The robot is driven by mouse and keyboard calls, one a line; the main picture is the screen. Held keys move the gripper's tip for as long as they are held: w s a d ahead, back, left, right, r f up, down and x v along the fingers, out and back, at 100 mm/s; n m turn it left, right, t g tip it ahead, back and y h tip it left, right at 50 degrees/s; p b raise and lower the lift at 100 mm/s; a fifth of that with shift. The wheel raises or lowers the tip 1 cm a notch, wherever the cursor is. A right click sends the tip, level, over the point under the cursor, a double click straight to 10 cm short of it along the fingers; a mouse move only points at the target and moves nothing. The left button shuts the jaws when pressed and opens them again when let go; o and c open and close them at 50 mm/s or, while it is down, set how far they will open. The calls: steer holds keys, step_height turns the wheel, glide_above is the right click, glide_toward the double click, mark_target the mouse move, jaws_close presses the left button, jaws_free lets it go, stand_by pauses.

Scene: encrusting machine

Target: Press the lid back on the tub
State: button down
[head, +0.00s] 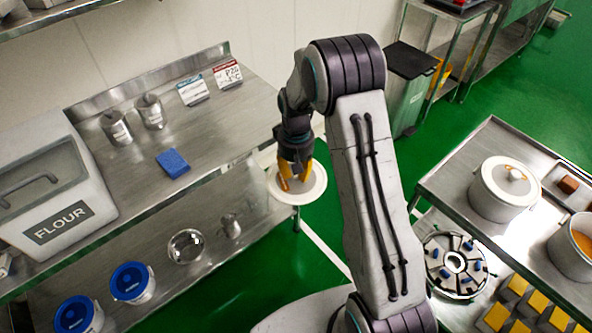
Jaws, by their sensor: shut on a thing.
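My gripper (297,182), with orange fingers, is shut on a round white lid (316,184). It holds the lid in the gap between the left bench and the right table, above the green floor. An open white tub (562,262) with orange contents stands at the right edge of the right table, partly cut off by the picture edge. Another white tub (500,203) stands behind it, with a white lid on top. The lid's grip point is partly hidden by the fingers.
The left bench (205,125) holds a flour bin (60,190), two metal weights, a blue sponge (173,163) and signs. Blue-lidded tubs (132,283) and a glass bowl stand on its lower shelf. The right table (462,170) carries a tray with a brown block. A grey bin stands behind.

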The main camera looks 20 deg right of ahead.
mark_target(296, 183)
step_height(296, 183, down, 5)
steer(key=b, duration=0.4)
steer(key=shift+f, duration=0.15)
step_height(296, 183, up, 12)
steer(key=p, duration=1.1)
steer(key=shift+f, duration=0.2)
steer(key=shift+d+r+p, duration=0.1)
steer(key=shift+d+p, duration=0.15)
steer(key=shift+p, duration=0.1)
steer(key=s+d+r+m, duration=0.1)
steer(key=s+d+m, duration=0.2)
steer(key=d+m, duration=0.55)
steer(key=s+d+m, duration=0.4)
steer(key=d, duration=1)
steer(key=s+d+r+m, duration=0.1)
steer(key=s+d+m, duration=0.2)
steer(key=d+m, duration=0.6)
steer(key=s+d+r+m, duration=0.2)
steer(key=s+d+m, duration=0.5)
steer(key=s+d, duration=0.75)
steer(key=s+d+m, duration=0.2)
steer(key=s+m, duration=0.3)
steer(key=s, duration=0.5)
steer(key=s+d+r+m, duration=0.1)
steer(key=s+d+m, duration=0.1)
steer(key=s+m, duration=0.4)
steer(key=s, duration=0.5)
steer(key=shift+s+d, duration=0.15)
steer(key=shift+d, duration=0.15)
